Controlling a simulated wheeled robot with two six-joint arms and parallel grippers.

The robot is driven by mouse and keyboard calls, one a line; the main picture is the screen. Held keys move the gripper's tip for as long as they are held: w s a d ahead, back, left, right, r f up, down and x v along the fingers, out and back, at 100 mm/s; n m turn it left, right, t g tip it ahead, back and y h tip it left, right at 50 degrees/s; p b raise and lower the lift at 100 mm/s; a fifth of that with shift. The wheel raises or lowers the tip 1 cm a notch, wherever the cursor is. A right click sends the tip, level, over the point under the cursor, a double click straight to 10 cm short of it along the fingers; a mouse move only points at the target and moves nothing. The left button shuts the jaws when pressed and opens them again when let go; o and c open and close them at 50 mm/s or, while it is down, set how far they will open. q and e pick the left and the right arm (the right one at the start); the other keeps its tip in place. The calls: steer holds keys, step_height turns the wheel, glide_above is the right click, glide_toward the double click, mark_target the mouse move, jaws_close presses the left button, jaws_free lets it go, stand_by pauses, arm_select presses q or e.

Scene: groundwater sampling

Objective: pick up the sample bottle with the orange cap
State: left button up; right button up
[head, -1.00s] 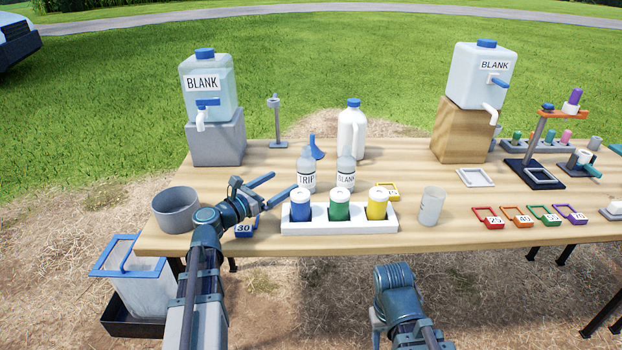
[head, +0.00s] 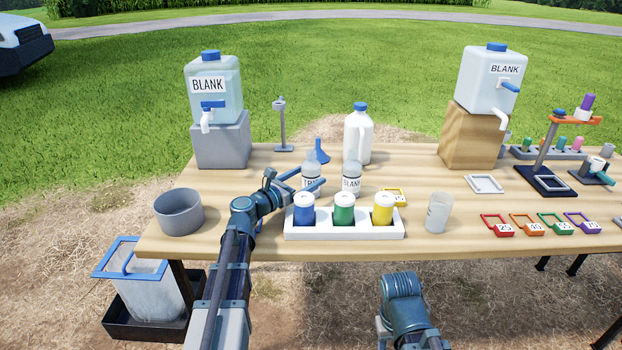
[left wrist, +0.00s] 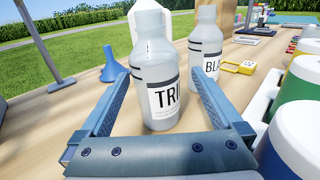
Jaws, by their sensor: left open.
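Two clear bottles stand on the table behind the white rack: one labelled TRIP (head: 312,169) and one labelled BLANK (head: 351,172). In the left wrist view, the TRIP bottle (left wrist: 155,75) and the BLANK bottle (left wrist: 206,48) show pale tops. I see no orange cap on any bottle. My left gripper (head: 311,180) is open, with its fingers on either side of the TRIP bottle. In the left wrist view, the left gripper (left wrist: 153,62) has the upright TRIP bottle between its fingers, without clear contact. The BLANK bottle is just beyond the right finger.
The white rack (head: 345,232) with blue, green and yellow jars stands close to the right of my left gripper. A white jug (head: 355,140) and a blue funnel (head: 319,153) stand behind the bottles. A grey bowl (head: 179,211) is at left, a clear cup (head: 438,214) at right.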

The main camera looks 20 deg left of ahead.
arm_select(q)
steer(key=shift+w+d, duration=0.1)
steer(key=shift+w, duration=0.15)
steer(key=x, duration=0.5)
steer(key=shift+w+r, duration=0.2)
steer(key=shift+a, duration=0.25)
steer(key=c, duration=1.3)
steer(key=shift+r+p, duration=0.1)
steer(key=shift+p, duration=0.2)
step_height(320, 180, up, 10)
steer(key=p, duration=1)
